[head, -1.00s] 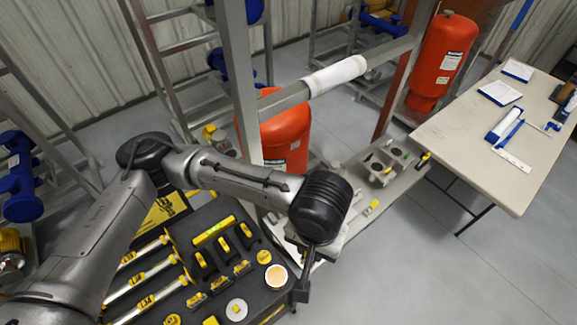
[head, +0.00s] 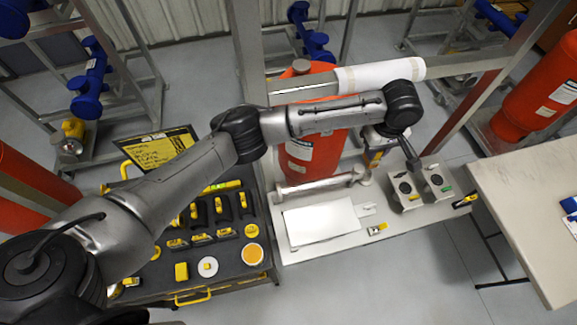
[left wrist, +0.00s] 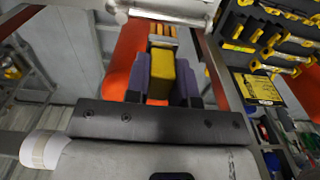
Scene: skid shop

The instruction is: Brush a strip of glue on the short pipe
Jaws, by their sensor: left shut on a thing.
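My left gripper (head: 373,150) is over the back of the pale bench, partly hidden by my wrist. In the left wrist view its purple-grey fingers (left wrist: 163,88) are shut on a brush with a yellow handle (left wrist: 163,72); orange-brown bristles (left wrist: 163,31) show beyond it. The short pipe (head: 318,184) is a silver tube lying level near the back of the bench, just left of the gripper. A silver pipe also crosses the top of the left wrist view (left wrist: 165,16), beyond the bristles. I cannot tell whether bristles and pipe touch. My right gripper is not in view.
Two grey holders with dark round tops (head: 405,192) stand on the bench at right. A white plate (head: 318,222) lies in front of the pipe. An orange tank (head: 300,160) and a rail with a white roll (head: 380,74) are behind. A tool tray (head: 225,258) is at left.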

